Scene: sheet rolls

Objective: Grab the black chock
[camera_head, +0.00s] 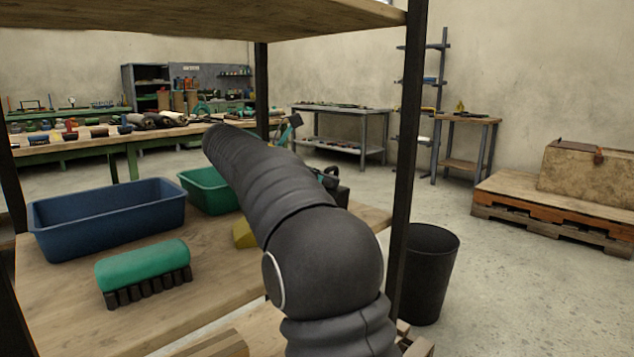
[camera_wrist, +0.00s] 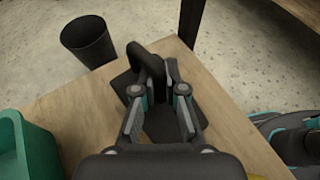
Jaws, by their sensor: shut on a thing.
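The black chock (camera_wrist: 142,58) sits at the corner of the wooden shelf board in the wrist view, its looped handle upright above a dark base. My gripper (camera_wrist: 161,74) is shut on it, with the fingers closed on the upright handle from either side. In the head view the black chock (camera_head: 341,196) shows only in part at the board's right end, behind my arm. My gripper is mostly hidden there by the arm. I cannot tell whether the chock's base touches the board.
A green bin (camera_head: 199,193) and a blue bin (camera_head: 72,229) stand on the wooden board (camera_head: 195,311). A yellow piece (camera_head: 242,234) lies beside my arm. A shelf post (camera_head: 407,150) and black bucket (camera_head: 429,277) are right.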

